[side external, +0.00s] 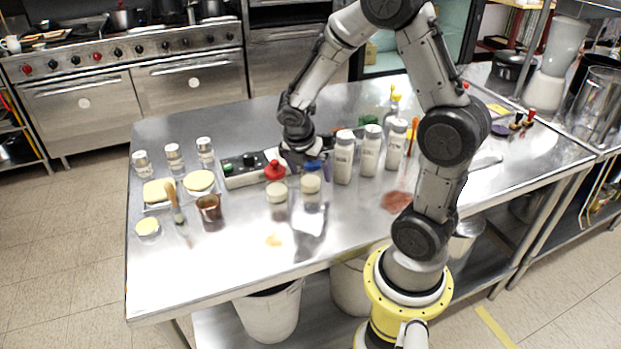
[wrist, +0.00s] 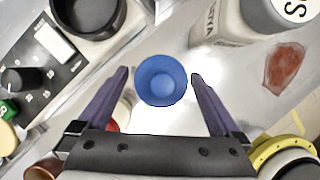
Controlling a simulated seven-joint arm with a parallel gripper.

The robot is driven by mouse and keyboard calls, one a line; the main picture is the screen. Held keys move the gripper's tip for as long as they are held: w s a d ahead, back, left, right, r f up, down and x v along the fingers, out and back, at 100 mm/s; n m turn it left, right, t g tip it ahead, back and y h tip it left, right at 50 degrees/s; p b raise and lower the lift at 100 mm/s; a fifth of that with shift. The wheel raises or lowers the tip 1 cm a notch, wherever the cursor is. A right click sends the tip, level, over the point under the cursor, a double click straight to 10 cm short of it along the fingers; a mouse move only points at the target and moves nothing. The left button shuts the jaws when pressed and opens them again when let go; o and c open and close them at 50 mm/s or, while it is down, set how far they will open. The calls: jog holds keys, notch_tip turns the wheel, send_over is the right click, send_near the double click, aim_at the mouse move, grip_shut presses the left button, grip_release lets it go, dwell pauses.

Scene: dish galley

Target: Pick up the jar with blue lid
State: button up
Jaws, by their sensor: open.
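The jar with the blue lid (side external: 311,187) stands upright on the steel table, just right of a jar with a red lid (side external: 276,188). In the wrist view its round blue lid (wrist: 161,80) is seen from above, hiding most of the jar body. My gripper (side external: 300,160) is at the blue lid in the side view, its fingers partly hidden. In the wrist view my gripper (wrist: 160,75) is open, with purple fingers on either side of the lid and a gap on each side. Nothing is held.
Several white bottles (side external: 370,150) stand close on the right. A control box (side external: 243,168) lies behind on the left. A copper cup (side external: 210,211) and a brush (side external: 175,202) are to the left. A reddish patch (side external: 396,201) marks the table at right. The front table area is mostly clear.

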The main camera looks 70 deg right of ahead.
jog(key=shift+x, duration=0.75)
grip_shut()
jog(key=shift+r, duration=0.15)
